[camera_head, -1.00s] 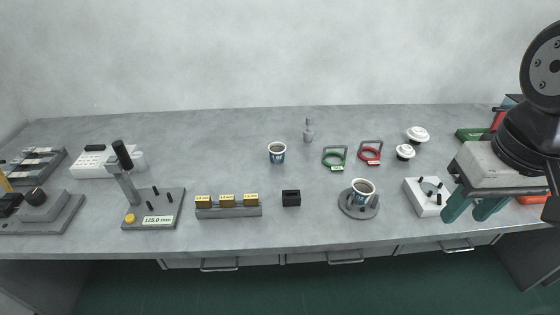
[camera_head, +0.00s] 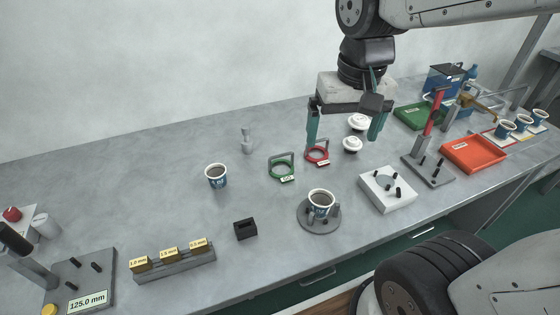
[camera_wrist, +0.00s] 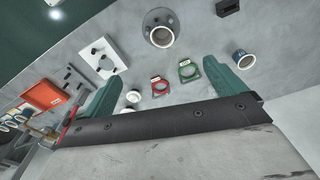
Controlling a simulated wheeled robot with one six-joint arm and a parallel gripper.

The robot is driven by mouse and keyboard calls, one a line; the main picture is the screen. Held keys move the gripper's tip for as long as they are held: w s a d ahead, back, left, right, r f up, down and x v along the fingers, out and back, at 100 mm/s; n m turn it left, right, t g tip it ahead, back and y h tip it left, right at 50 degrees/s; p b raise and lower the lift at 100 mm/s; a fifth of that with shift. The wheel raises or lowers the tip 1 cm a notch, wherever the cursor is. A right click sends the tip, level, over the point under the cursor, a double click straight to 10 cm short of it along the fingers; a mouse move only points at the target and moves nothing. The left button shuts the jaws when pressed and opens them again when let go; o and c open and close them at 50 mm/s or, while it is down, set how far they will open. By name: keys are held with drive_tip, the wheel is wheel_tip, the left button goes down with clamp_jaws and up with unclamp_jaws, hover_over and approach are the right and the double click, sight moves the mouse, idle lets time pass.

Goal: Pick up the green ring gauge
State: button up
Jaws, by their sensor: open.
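The green ring gauge (camera_head: 281,170) lies on the grey table, with a grey handle at its back and a white label at its front. It also shows in the wrist view (camera_wrist: 187,71), a little left of one teal finger. The red ring gauge (camera_head: 317,156) lies just right of it and also shows in the wrist view (camera_wrist: 159,88). My gripper (camera_head: 345,128) is open and empty above the table, its two teal fingers pointing down. In the head view it is to the right of the green ring gauge, over the area of the red gauge and white lids.
White lids (camera_head: 352,144) lie right of the red gauge. A cup (camera_head: 320,203) stands on a round grey fixture in front. A black block (camera_head: 245,229) and white fixture (camera_head: 388,188) are nearer.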

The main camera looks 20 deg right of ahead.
drive_tip(key=w+a+f+m, duration=0.1)
drive_tip(key=w+f+m, duration=0.1)
drive_tip(key=w+f, duration=0.35)
drive_tip(key=w+a+f+m, duration=0.1)
drive_tip(key=w+f+m, duration=0.1)
drive_tip(key=w, duration=0.6)
drive_tip(key=m+g, duration=0.1)
drive_tip(key=m, duration=0.1)
hover_over(281, 170)
wheel_tip(281, 170, down, 10)
drive_tip(key=shift+w+f, duration=0.1)
drive_tip(key=shift+w+a+f+m, duration=0.1)
drive_tip(key=shift+f+m, duration=0.2)
drive_tip(key=shift+f, duration=0.05)
wheel_tip(281, 170, down, 8)
drive_tip(key=shift+r, duration=0.25)
drive_tip(key=c, duration=1.1)
